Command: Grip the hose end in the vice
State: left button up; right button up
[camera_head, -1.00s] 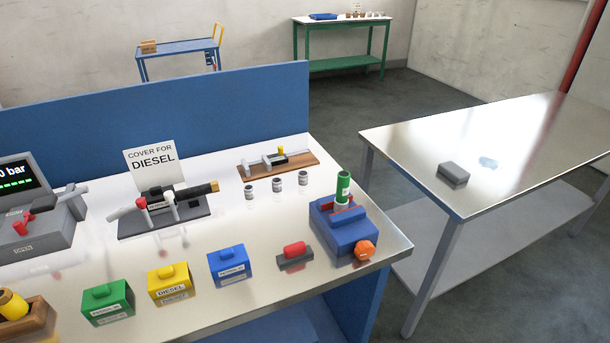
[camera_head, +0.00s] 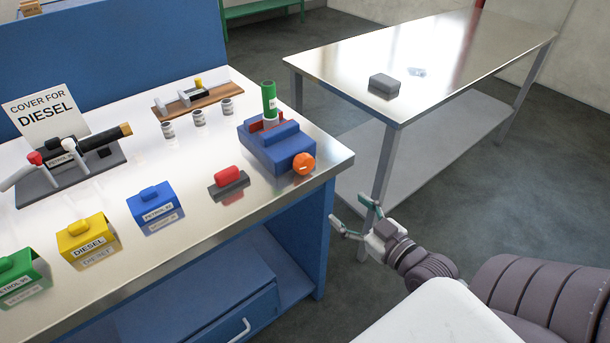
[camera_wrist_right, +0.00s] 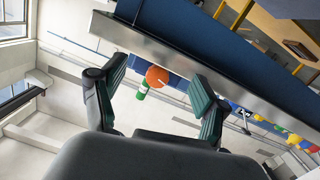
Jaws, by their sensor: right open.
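The blue vice (camera_head: 287,150) stands at the right end of the bench. Its orange knob (camera_head: 304,163) faces the front edge. A green hose end (camera_head: 269,99) stands upright at the vice's red jaws; I cannot tell how tightly they hold it. My right gripper (camera_head: 347,208) is open and empty, below and to the right of the vice, off the bench edge. In the right wrist view the orange knob (camera_wrist_right: 157,76) and green hose end (camera_wrist_right: 142,91) show between the open fingers (camera_wrist_right: 160,70), beyond them. My left gripper is not in view.
The metal bench edge (camera_head: 335,170) lies between my right gripper and the vice. A red-topped grey block (camera_head: 229,181) and blue, yellow and green boxes stand to the left. A second metal table (camera_head: 450,60) bears a grey block (camera_head: 384,86). Floor separates the tables.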

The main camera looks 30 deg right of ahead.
aim_at(307, 167)
notch_tip(307, 167, up, 5)
jog(key=a+t+y, duration=0.1)
jog(key=a, duration=0.1)
jog(key=shift+n, duration=0.3)
jog(key=w, duration=0.4)
jog(key=w+p, duration=0.1)
jog(key=w, duration=0.4)
jog(key=w+a, duration=0.1)
jog(key=w, duration=0.3)
jog(key=shift+w+f, duration=0.15)
jog(key=shift+w, duration=0.05)
jog(key=c, duration=1.2)
